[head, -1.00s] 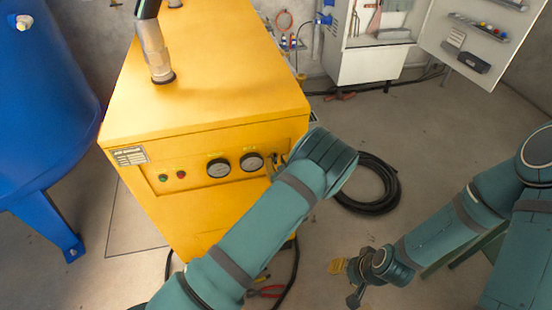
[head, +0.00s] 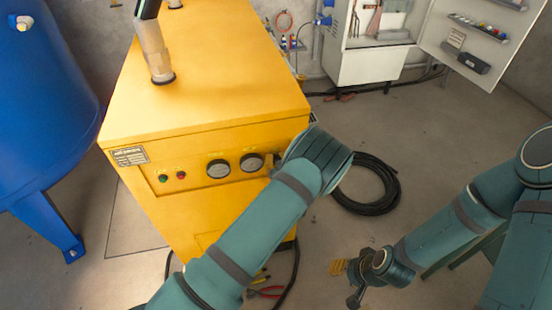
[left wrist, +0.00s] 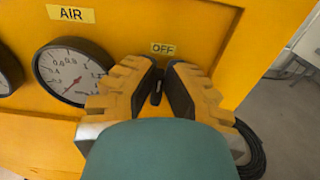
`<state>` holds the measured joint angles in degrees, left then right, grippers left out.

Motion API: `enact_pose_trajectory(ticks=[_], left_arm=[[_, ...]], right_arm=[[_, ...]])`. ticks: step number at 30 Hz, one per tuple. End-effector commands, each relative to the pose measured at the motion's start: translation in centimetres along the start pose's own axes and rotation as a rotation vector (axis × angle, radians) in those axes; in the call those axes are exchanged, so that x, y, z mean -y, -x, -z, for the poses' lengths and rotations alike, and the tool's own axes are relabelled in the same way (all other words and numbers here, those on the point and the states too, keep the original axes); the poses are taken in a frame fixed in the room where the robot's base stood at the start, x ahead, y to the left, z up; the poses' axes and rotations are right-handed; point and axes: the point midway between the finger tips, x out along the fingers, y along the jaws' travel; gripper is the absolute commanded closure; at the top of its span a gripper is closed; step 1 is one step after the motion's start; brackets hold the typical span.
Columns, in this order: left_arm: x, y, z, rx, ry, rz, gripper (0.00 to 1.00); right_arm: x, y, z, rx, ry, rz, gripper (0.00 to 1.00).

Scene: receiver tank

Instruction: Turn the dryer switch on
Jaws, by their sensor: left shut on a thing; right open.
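The yellow dryer cabinet (head: 205,100) stands left of centre in the head view, with its control panel facing me. In the left wrist view the small black dryer switch (left wrist: 156,93) sits on the panel under an OFF label (left wrist: 163,48). My left gripper (left wrist: 162,72) is shut on the switch, with a dark-padded yellow finger on either side of it. My left wrist mostly hides this spot in the head view. My right gripper (head: 356,290) is open and empty, low over the floor, well away from the dryer.
Two round gauges, one (head: 219,168) beside the other (head: 251,163), sit left of the switch, with green and red buttons further left. A blue tank (head: 45,110) stands at the left. A black hose coil (head: 385,205) lies on the floor. An open white cabinet (head: 370,65) is behind.

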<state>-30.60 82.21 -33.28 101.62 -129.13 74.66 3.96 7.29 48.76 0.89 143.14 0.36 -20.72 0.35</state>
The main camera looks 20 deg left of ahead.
Motion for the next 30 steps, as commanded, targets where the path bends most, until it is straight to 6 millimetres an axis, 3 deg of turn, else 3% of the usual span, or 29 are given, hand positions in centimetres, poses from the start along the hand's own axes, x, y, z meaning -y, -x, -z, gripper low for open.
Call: enact_pose_trajectory(ticks=[11, 30], left_arm=[[0.3, -0.1, -0.1, 0.003, -0.157, 0.002, 1.00], [1.3, -0.1, 0.4, 0.003, -0.752, 0.000, 1.00]], right_arm=[[0.1, 0.1, 0.1, -0.001, 0.000, 0.000, 0.53], [0.3, 0.8, 0.4, -0.008, -0.002, -0.001, 0.53]])
